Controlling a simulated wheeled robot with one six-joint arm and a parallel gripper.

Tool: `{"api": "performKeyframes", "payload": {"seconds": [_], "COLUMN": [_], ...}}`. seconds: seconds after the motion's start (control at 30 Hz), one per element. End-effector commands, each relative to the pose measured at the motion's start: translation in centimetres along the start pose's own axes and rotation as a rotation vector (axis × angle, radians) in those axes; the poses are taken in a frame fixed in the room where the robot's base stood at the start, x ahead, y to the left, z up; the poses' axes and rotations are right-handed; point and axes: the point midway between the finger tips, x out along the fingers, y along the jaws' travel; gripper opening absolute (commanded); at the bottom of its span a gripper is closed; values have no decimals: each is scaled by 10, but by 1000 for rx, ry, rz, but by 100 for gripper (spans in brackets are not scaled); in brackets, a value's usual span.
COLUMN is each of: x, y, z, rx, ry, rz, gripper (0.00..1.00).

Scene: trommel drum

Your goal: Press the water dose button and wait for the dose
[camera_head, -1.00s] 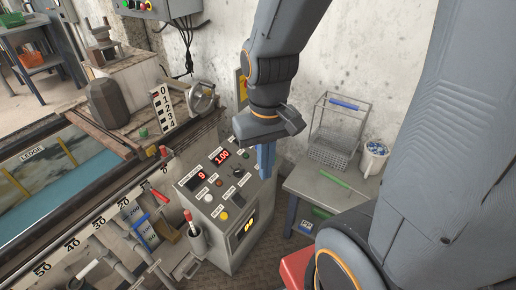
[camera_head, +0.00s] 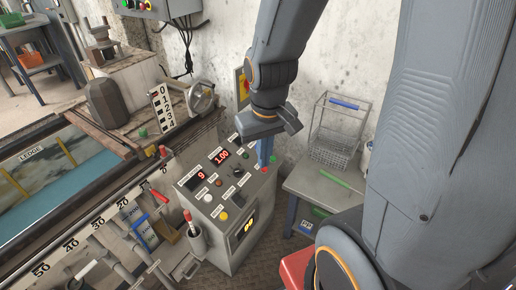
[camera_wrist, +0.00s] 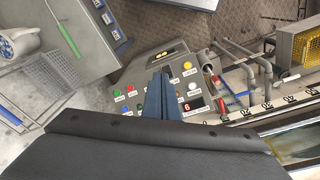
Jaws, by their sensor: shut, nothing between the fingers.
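A grey control panel (camera_head: 222,205) stands below my arm, with two red-lit displays on its sloped top, 9 (camera_head: 201,176) and 1.00 (camera_head: 221,156). Its top carries a white button (camera_head: 208,198), a yellow button (camera_head: 224,215), a dark knob (camera_head: 239,172) and a red button (camera_head: 264,169). The labels are too small to read, so I cannot tell which is the water dose button. My gripper (camera_head: 264,163) is shut and empty, with blue fingers over the panel's right part. In the wrist view the fingers (camera_wrist: 160,80) cover the middle of the panel; the yellow button (camera_wrist: 187,65) and white button (camera_wrist: 193,86) show beside them. Contact is unclear.
A grey side table (camera_head: 325,188) stands right of the panel, with a wire basket (camera_head: 333,145) and a green-handled tool (camera_head: 336,180) on it. A trough with blue water (camera_head: 70,195) lies to the left. A red-topped holder (camera_head: 190,225) stands at the panel's left.

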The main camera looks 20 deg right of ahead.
Motion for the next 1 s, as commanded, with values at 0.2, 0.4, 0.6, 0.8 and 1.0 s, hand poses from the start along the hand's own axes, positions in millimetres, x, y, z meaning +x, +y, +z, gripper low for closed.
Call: {"api": "performKeyframes", "payload": {"seconds": [0.2, 0.4, 0.6, 0.8, 1.0], "x": [53, 94, 133, 167, 191], "y": [37, 70, 101, 128, 148], "z": [-75, -137, -186, -221, -239], "rx": [-60, -126, -190, -245, -284], "ry": [190, 374, 558, 743, 908], "rz": [41, 79, 116, 154, 189], "gripper": [0, 0, 0, 0, 0]}}
